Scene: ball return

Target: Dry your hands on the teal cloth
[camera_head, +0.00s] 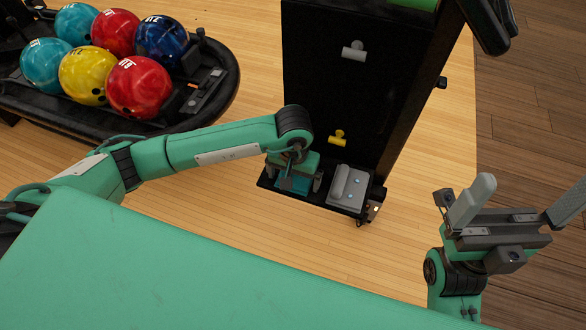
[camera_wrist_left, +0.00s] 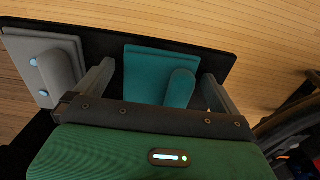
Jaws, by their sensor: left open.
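The teal cloth (camera_head: 295,187) lies folded on the black shelf at the foot of a dark stand. In the left wrist view the teal cloth (camera_wrist_left: 146,72) lies between my fingers, with a rounded roll on its right side. My left gripper (camera_head: 292,182) is open, pointing down over the cloth. Its fingers (camera_wrist_left: 152,80) stand apart on either side of the cloth. I cannot tell whether they touch it. My right gripper (camera_head: 518,202) is open and empty at the right, away from the stand.
A grey cloth (camera_head: 347,192) lies beside the teal one on the shelf (camera_head: 318,202). The dark stand (camera_head: 330,90) carries a grey hook (camera_head: 354,50) and a yellow hook (camera_head: 338,138). A black ball return (camera_head: 215,95) with several coloured balls stands at the upper left. Wooden floor is clear between them.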

